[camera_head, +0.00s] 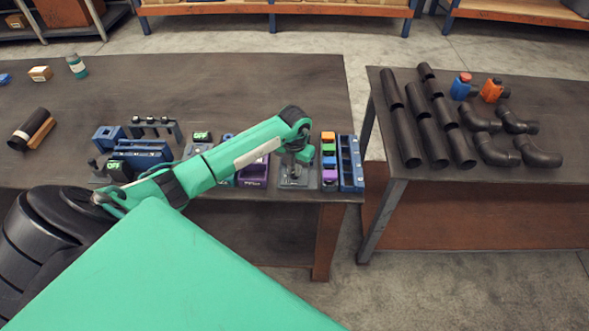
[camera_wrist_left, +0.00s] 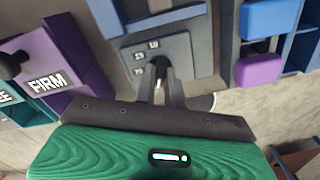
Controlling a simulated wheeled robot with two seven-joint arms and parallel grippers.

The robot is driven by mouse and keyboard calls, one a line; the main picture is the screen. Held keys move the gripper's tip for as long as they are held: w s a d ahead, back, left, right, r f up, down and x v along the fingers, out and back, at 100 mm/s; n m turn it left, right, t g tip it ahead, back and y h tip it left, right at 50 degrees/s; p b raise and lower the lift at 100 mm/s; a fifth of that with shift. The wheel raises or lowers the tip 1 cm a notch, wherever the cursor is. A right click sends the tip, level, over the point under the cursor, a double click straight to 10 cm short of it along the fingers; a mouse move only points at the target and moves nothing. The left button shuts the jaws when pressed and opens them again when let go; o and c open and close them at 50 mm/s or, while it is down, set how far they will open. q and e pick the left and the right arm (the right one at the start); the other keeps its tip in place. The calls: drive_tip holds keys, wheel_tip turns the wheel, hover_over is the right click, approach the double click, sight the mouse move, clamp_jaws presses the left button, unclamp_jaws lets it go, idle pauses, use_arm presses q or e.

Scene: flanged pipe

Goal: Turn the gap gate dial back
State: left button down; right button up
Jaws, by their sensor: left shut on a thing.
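The gap gate (camera_head: 290,184) is a grey unit near the right front edge of the left table. In the left wrist view its grey panel (camera_wrist_left: 180,50) carries small labels around a dial (camera_wrist_left: 160,62). My left gripper (camera_head: 298,160) reaches down over the unit. In the left wrist view its two narrow fingers (camera_wrist_left: 160,84) are closed on the dial, which they partly hide. The dial's exact setting cannot be read. My right gripper is not in view.
A purple unit marked FIRM (camera_wrist_left: 62,65) stands to the left of the panel. A column of coloured blocks (camera_head: 328,160) and a blue rack (camera_head: 350,163) stand close on the right. Black pipes (camera_head: 430,120) and elbows lie on the separate right table.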

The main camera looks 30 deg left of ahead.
use_arm(q)
drive_tip(key=n+b, duration=0.1)
drive_tip(key=n, duration=0.3)
drive_tip(key=shift+n, duration=0.4)
idle(0.4)
drive_tip(key=c, duration=1.5)
unclamp_jaws()
